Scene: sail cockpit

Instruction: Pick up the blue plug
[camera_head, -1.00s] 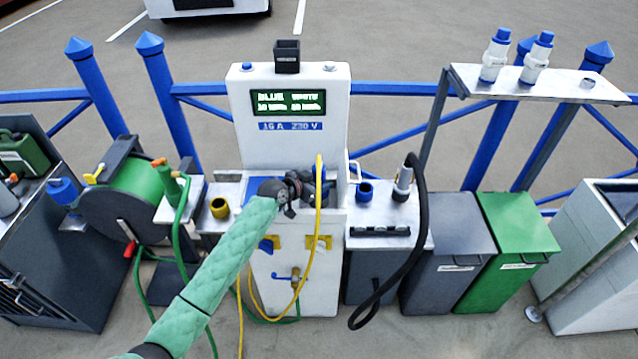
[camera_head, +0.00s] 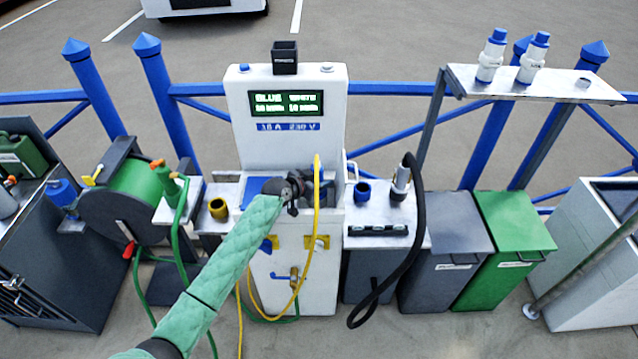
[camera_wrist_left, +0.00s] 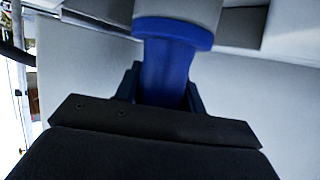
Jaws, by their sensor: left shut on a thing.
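The blue plug (camera_wrist_left: 165,65) fills the middle of the left wrist view, with a wide blue collar and a pale grey part beyond it. My left gripper (camera_wrist_left: 163,92) is shut on its narrower blue body, one dark finger on each side. In the head view my left gripper (camera_head: 303,189) is over the top of the white power pedestal (camera_head: 291,135), beside a yellow cable (camera_head: 318,220). In that view the gripper and cable largely hide the plug. I cannot tell whether the plug is clear of its seat. My right gripper is not in view.
A steel side shelf (camera_head: 390,215) right of the pedestal holds a blue ring-like fitting (camera_head: 362,192) and a black-cabled connector (camera_head: 401,180). A yellow fitting (camera_head: 218,208) and a green hose reel (camera_head: 135,190) are on the left. Grey (camera_head: 445,235) and green bins (camera_head: 512,235) stand right.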

